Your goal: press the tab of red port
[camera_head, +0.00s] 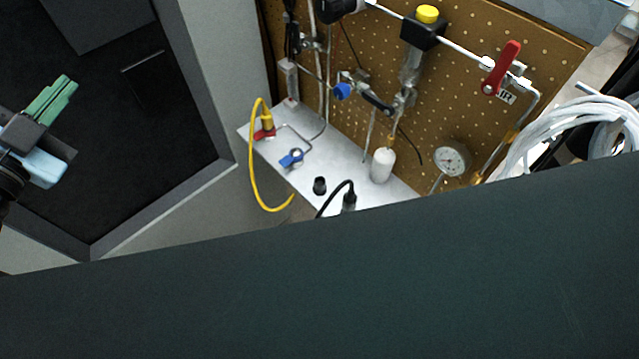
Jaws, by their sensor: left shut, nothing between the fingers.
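The red port tab (262,135) shows on the white shelf, at the foot of a brass fitting (267,121). A yellow cable is attached to that fitting and loops down the shelf's left side. My left gripper (66,88) is at the far left, with green fingers closed together and nothing between them. It is well to the left of the red port and apart from it. My right gripper is not in view.
The white shelf (341,206) also holds a blue tab (291,158), a black cap (319,186) and a white bottle (382,165). Behind stands a pegboard (455,70) with a red-handled valve (501,68) and a gauge (452,158). A dark surface (330,280) fills the bottom.

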